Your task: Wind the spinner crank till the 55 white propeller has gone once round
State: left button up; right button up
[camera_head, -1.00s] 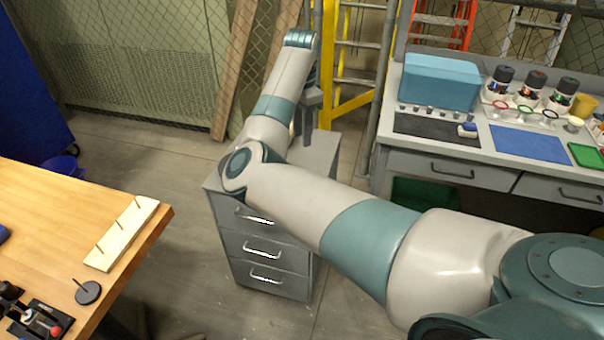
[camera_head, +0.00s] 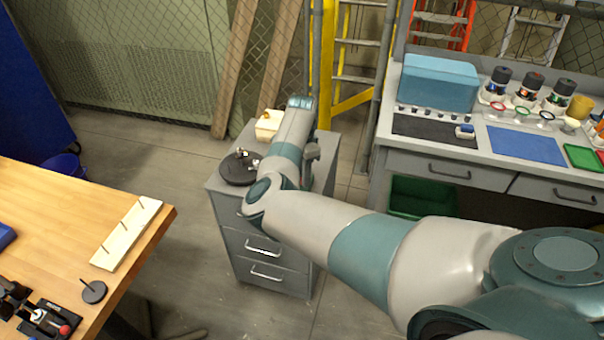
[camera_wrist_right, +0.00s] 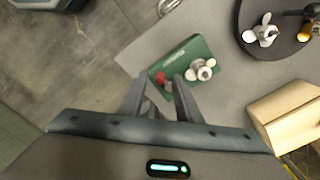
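In the right wrist view a green block (camera_wrist_right: 190,58) lies on the grey cabinet top, with a white several-lobed propeller (camera_wrist_right: 203,69) and a small red knob (camera_wrist_right: 160,78) at its near side. I take this for the spinner and its crank knob; no 55 marking is readable. My right gripper (camera_wrist_right: 159,80) is open, its fingers apart with the red knob showing between their tips; nothing is gripped. In the head view my right arm hides the spinner, and the gripper shows only partly. My left gripper is not in view.
A dark round plate (camera_head: 238,170) on the cabinet carries another white propeller (camera_wrist_right: 261,31). A cream box (camera_head: 268,124) stands behind it. A wooden table (camera_head: 60,215) is at left, and a grey workbench (camera_head: 475,150) at right.

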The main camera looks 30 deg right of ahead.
jog(key=shift+f, duration=0.35)
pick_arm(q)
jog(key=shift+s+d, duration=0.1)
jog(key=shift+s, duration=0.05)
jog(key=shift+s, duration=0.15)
pick_arm(e)
grip_shut()
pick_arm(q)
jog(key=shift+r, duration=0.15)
